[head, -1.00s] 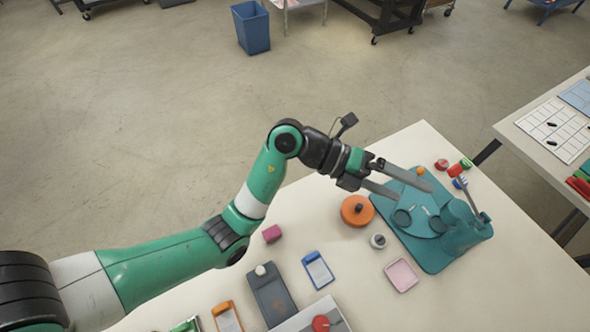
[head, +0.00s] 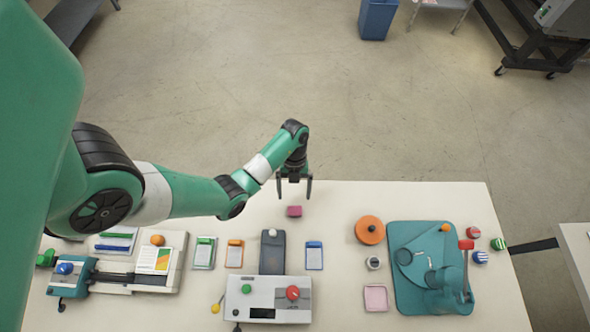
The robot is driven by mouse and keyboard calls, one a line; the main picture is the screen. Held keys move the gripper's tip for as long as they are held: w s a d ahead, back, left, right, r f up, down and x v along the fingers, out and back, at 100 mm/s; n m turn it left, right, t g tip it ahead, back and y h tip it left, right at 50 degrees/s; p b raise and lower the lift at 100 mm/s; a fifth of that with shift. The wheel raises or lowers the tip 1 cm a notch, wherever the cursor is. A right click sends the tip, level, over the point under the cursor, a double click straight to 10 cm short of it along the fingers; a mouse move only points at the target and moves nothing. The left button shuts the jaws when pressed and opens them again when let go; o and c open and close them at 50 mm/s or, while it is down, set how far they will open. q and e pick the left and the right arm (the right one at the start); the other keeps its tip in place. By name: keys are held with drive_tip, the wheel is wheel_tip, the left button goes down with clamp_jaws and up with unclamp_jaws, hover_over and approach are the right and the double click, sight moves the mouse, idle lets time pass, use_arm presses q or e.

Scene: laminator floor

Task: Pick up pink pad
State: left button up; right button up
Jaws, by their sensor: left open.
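A small dark-pink block-like pad (head: 294,211) lies on the white table near its far edge. My left gripper (head: 294,192) is open, fingers pointing down, just beyond the pad in the head view. Nothing shows between its fingers, and the gap to the pad is hard to judge. A pale pink square tray-like piece (head: 375,298) lies further right, nearer the front. My right gripper is not in view.
An orange disc (head: 370,230) and a teal press on a base (head: 408,290) stand to the right. A grey-white machine (head: 268,299), several clipboards and a trimmer (head: 140,283) stand nearer the front and left. The table around the dark-pink pad is mostly clear.

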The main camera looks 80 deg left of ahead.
sight(295, 209)
use_arm(q)
drive_tip(key=shift+x, duration=0.9)
drive_tip(key=shift+d+f, duration=0.1)
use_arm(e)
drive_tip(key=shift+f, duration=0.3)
use_arm(q)
drive_tip(key=x, duration=0.5)
drive_tip(key=shift+w+d, duration=0.1)
drive_tip(key=shift+d, duration=0.2)
drive_tip(key=shift+c, duration=0.2)
